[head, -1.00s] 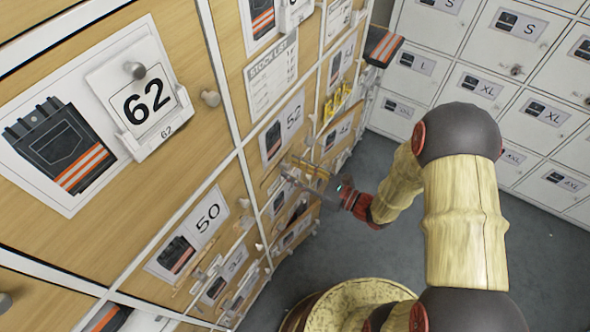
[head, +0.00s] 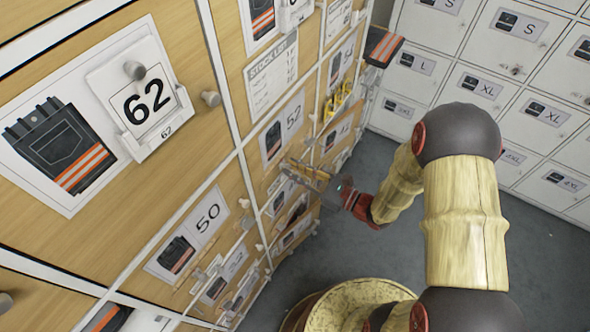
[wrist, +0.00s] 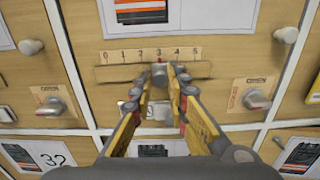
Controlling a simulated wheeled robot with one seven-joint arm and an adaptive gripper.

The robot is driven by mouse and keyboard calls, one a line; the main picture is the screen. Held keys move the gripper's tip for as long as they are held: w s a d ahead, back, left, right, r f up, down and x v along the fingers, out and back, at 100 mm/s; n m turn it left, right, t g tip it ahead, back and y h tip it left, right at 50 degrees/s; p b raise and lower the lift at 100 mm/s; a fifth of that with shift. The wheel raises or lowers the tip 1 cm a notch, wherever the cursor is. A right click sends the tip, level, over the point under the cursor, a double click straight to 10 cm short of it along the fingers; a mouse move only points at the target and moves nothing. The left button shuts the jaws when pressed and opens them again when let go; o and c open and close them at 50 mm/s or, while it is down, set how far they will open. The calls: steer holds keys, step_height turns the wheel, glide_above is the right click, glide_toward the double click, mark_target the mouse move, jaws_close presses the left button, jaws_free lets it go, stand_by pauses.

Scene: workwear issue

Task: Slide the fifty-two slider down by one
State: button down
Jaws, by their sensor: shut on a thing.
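The fifty-two drawer front shows in the head view with its large 52 label (head: 283,130). In the wrist view a slider track (wrist: 120,73) runs level across a wooden front, under a scale marked 0 to 5. The slider knob (wrist: 158,70) stands below the 3. My gripper (wrist: 166,76) has its fingertips on either side of the knob and is shut on it. In the head view my gripper (head: 292,172) reaches the cabinet below the 52 label. The fingers partly hide the knob and track.
A turn knob (wrist: 50,106) sits at the lower left of the slider and another (wrist: 256,99) at the lower right. Round pulls stick out nearby. White lockers (head: 470,80) stand behind my arm. Grey floor (head: 400,270) is open to the right of the cabinet.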

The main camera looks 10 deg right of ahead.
steer(key=shift+s+a+p, duration=0.6)
steer(key=shift+s+a, duration=0.2)
steer(key=shift+s, duration=0.25)
steer(key=c, duration=1.7)
jaws_free()
steer(key=shift+c, duration=0.2)
steer(key=shift+d, duration=0.1)
steer(key=v, duration=1.1)
steer(key=shift+s+d, duration=0.3)
